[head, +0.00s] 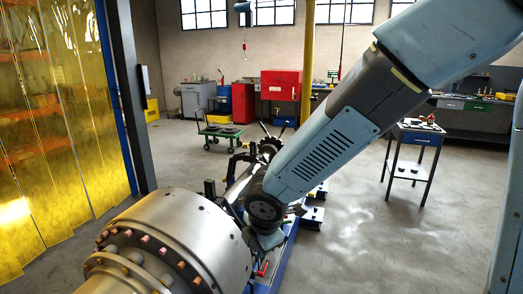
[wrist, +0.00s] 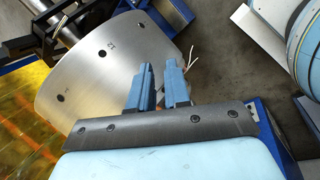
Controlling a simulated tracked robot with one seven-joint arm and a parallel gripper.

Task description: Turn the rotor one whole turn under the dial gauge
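The rotor (head: 175,225) is a large steel drum in the lower left of the head view, with copper-coloured bolts around its near flange. The curved steel surface with dark holes and the numbers 12 and 1 in the wrist view (wrist: 115,55) appears to be the same rotor. My gripper (wrist: 158,68) has two blue fingers in front of the rotor's lower right edge. A narrow gap shows between them, with no held thing visible. Whether they touch the rotor I cannot tell. In the head view my arm largely hides the gripper. I cannot make out the dial gauge.
A blue machine bed (head: 286,256) runs beyond the rotor, with dark fittings. A yellow curtain (head: 60,130) hangs at the left. A green cart (head: 221,132), a red cabinet (head: 281,84) and a small table (head: 418,136) stand farther back. Open floor lies at the right.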

